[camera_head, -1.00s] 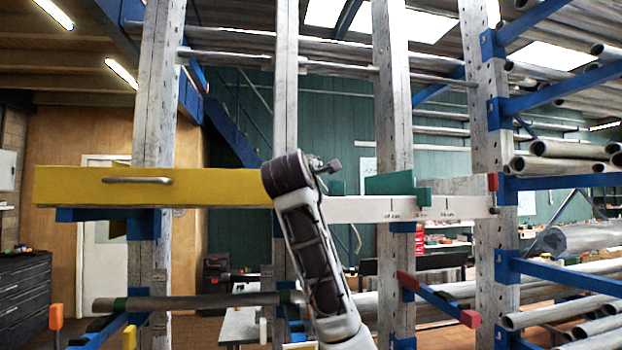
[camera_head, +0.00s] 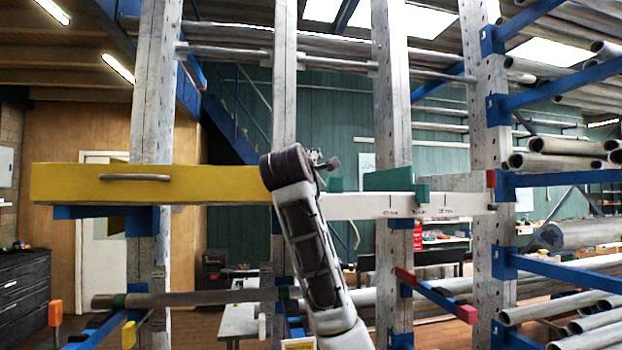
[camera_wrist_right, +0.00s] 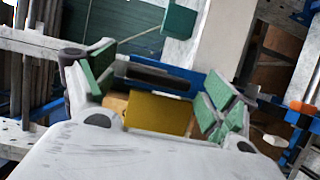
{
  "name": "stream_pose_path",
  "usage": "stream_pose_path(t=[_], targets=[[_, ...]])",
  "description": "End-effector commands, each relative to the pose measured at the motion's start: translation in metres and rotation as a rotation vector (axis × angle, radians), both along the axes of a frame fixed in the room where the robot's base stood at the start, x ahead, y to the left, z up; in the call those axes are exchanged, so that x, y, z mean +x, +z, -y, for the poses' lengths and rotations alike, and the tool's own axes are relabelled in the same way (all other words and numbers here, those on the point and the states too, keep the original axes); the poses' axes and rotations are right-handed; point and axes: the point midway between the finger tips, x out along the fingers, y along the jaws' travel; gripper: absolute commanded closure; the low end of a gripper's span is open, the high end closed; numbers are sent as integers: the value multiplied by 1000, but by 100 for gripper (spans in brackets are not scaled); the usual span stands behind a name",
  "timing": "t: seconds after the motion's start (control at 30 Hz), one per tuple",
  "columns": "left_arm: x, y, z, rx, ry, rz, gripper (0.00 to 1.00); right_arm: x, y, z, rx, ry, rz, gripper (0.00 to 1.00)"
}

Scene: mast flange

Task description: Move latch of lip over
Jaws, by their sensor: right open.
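A long beam lies level across the posts, with a yellow section (camera_head: 75,184) at left and a white section (camera_head: 350,206) at right. A metal pull handle (camera_head: 135,178) is on the yellow face. A green block (camera_head: 400,183) sits on the white section near small dark marks. I cannot tell which part is the latch. My right gripper (camera_head: 326,163) is at the yellow-white junction, mostly hidden behind its wrist. In the right wrist view my right gripper (camera_wrist_right: 160,88) is open, with green pads apart and a yellow surface (camera_wrist_right: 158,112) showing between them. My left gripper is not in view.
Grey upright posts (camera_head: 392,120) stand behind the beam. A red block (camera_head: 491,179) is at its right end. Blue rack arms (camera_head: 570,180) with several pipes (camera_head: 560,150) fill the right side. A lower pipe (camera_head: 200,299) runs below the beam.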

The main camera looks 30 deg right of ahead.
Motion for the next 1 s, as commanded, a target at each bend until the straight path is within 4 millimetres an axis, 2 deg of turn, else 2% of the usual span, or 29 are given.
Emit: stream_pose_path(t=[0.27, 0.47, 1.0], targets=[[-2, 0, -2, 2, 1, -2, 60, -2, 0, -2, -1, 0, 0, 14], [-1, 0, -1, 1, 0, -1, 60, -11, 0, -10, -2, 0, 1, 14], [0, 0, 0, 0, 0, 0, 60, -69, 1, -59, -1, 2, 2, 14]])
